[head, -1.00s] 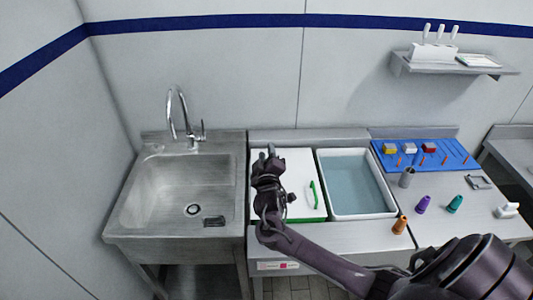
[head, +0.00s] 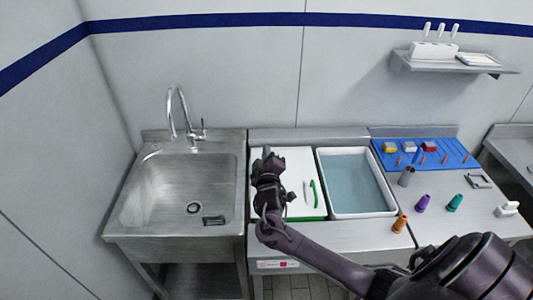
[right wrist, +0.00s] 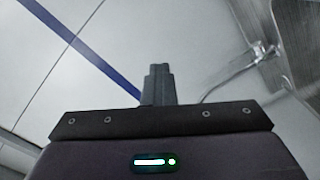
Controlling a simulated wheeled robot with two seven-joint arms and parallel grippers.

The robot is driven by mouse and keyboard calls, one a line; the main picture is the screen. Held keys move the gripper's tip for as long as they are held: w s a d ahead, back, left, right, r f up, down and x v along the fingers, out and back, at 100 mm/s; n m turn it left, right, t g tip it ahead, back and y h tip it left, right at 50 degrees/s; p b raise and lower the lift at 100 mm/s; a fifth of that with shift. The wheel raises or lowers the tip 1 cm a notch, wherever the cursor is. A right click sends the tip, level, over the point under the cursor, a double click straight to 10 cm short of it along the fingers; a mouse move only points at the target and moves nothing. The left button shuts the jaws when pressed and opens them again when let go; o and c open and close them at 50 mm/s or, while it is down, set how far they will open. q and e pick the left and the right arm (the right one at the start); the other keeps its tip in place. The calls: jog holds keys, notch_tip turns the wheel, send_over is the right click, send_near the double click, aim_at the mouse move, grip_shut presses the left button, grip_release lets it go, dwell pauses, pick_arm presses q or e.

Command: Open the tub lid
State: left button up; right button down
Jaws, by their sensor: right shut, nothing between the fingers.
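The lidded tub has a flat white lid (head: 298,165) with a green edge along its front. A thin green handle (head: 315,192) stands out on the lid's right part, with a pale strip beside it. The lid lies flat over the tub, and the inside is hidden. My right gripper (head: 267,153) is over the left part of the lid, left of the handle and apart from it. Its fingers are shut and empty; they also show together in the right wrist view (right wrist: 157,85). My gripper and forearm hide part of the lid's left side. My left gripper is not in view.
An open white tub (head: 389,211) of bluish liquid stands right of the lidded one. A steel sink (head: 140,190) with a tall faucet (head: 172,110) is at left.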

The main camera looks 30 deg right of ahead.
jog(key=c, duration=2.2)
grip_release()
jog(key=c, duration=1.5)
grip_release()
jog(key=b+v, duration=0.2)
jog(key=v, duration=0.6)
jog(key=shift+d+b, duration=0.1)
jog(key=shift+b, duration=0.3)
jog(key=shift+w, duration=0.1)
